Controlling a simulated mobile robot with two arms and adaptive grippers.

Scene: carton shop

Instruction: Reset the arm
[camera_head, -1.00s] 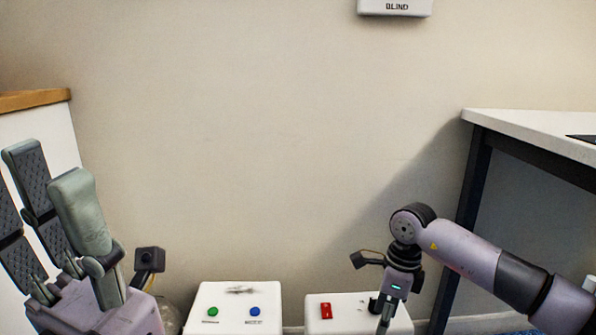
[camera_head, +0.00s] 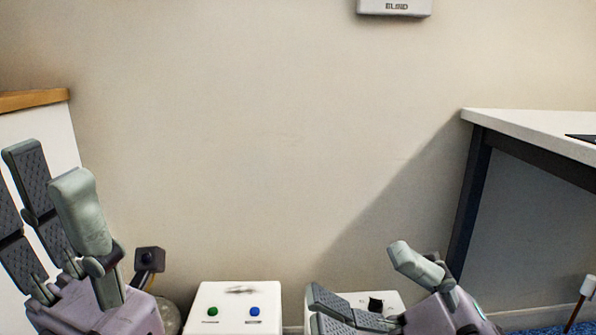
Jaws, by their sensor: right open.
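My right gripper (camera_head: 360,275) is at the bottom right of the head view. Its grey-green finger and dark padded fingers are spread apart, with nothing between them. It is in front of the right white box (camera_head: 360,298) and hides much of it. My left gripper (camera_head: 48,165) is at the far left, pointing up. Its fingers are spread and empty.
A left white box (camera_head: 237,298) has a green button (camera_head: 212,312) and a blue button (camera_head: 254,311). A white-topped table (camera_head: 540,132) stands at right, a wood-topped cabinet (camera_head: 35,100) at left. A wall box (camera_head: 395,7) hangs above.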

